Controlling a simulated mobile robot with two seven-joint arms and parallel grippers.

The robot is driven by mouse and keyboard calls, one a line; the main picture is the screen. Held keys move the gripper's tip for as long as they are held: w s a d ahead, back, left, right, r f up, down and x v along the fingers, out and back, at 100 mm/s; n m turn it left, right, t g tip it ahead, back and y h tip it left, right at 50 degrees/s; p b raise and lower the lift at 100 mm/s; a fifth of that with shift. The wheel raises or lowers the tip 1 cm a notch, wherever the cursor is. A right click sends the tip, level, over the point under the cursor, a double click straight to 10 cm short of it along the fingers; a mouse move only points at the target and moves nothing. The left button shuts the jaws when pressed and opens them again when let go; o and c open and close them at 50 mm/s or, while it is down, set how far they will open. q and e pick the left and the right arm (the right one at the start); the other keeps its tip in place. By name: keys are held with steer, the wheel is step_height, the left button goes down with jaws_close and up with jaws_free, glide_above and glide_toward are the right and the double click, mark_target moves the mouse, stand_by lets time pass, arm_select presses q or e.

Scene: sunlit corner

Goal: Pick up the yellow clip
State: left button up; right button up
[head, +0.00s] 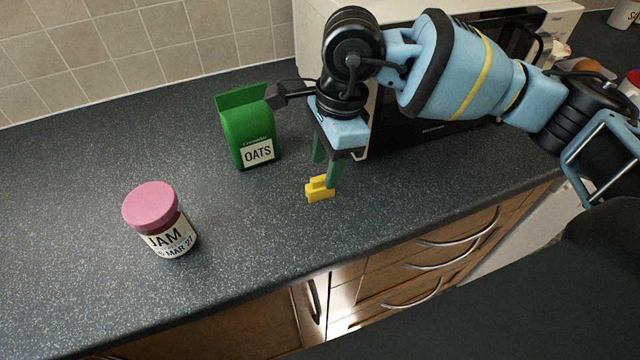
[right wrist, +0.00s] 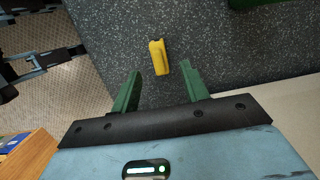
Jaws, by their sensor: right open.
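The small yellow clip (head: 319,190) lies on the dark speckled counter in the head view. In the right wrist view the yellow clip (right wrist: 158,57) lies just beyond the fingertips, roughly in line with the gap between them. My right gripper (head: 326,170) is open and empty, pointing down close to the clip. Its two green fingers (right wrist: 158,80) show apart in the right wrist view. In the head view one finger partly overlaps the clip's right side. I cannot tell whether it touches. My left gripper is not in the head view.
A green oats carton (head: 246,130) stands behind and left of the clip. A jam jar with a pink lid (head: 163,222) stands farther left. A microwave (head: 440,110) stands behind my right arm. The counter (head: 90,150) is clear at left; its front edge is near the clip.

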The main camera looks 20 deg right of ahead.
mark_target(321, 177)
steer(key=shift+a+f, duration=0.15)
steer(key=shift+f, duration=0.2)
steer(key=f, duration=0.4)
steer(key=shift+a+f, duration=0.1)
steer(key=shift+a, duration=0.3)
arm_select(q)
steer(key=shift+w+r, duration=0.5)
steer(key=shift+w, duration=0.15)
arm_select(e)
jaws_close()
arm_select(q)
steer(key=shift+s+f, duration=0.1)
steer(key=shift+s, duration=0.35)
